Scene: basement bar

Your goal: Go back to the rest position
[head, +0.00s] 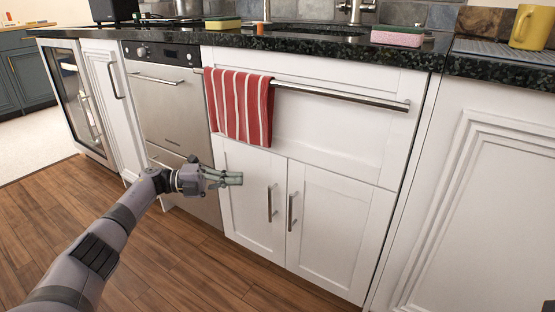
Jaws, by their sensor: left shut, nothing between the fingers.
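My left gripper (236,179) shows in the head view at the end of my left arm, which comes in from the lower left. Its fingers are shut and hold nothing. It is in front of the white cabinet doors (258,205) below the sink, left of their two upright handles. I cannot tell how far it is from the doors. My right gripper is not in view.
A red striped towel (240,105) hangs on the bar (340,96) above the gripper. A steel dishwasher (175,108) stands to the left. The dark counter (330,49) holds sponges and a yellow mug (528,27). The wooden floor (165,250) in front is clear.

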